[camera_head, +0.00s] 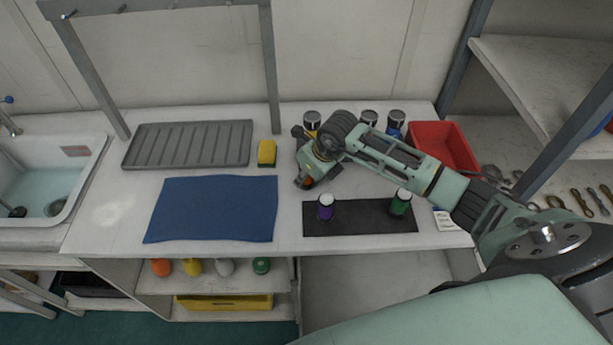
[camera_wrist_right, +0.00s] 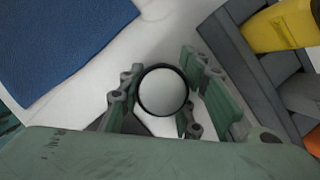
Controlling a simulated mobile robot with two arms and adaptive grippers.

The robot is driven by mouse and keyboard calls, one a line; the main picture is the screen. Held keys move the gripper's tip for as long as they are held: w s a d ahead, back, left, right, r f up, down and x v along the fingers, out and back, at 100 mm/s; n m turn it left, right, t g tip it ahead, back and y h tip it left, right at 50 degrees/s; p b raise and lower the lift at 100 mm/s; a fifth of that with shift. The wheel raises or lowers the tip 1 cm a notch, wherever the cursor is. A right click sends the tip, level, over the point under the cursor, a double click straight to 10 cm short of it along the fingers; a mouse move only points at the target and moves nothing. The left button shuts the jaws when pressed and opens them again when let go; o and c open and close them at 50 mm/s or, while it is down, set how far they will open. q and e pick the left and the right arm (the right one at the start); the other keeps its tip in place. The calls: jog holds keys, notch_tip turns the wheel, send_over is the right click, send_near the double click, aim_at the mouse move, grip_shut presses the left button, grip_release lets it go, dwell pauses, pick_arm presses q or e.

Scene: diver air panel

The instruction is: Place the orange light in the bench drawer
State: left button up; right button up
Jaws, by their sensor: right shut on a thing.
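My right gripper (camera_head: 307,178) is low over the white bench, between the blue mat and the black mat. It is shut on the orange light (camera_head: 308,182), of which only a small orange part shows below the fingers. In the right wrist view a pale round end with a black rim (camera_wrist_right: 162,90), apparently the held light's, sits between the green fingers (camera_wrist_right: 165,97). I cannot tell whether the light touches the bench. No bench drawer can be made out. My left gripper is out of view.
A purple light (camera_head: 325,207) and a green light (camera_head: 400,202) stand on the black mat (camera_head: 362,220). The blue mat (camera_head: 212,208) is clear. A yellow sponge (camera_head: 267,152), several silver-topped canisters and a red bin (camera_head: 440,140) are behind. Shelves with coloured items lie below.

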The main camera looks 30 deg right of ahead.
grip_shut()
jog(key=shift+r, duration=0.1)
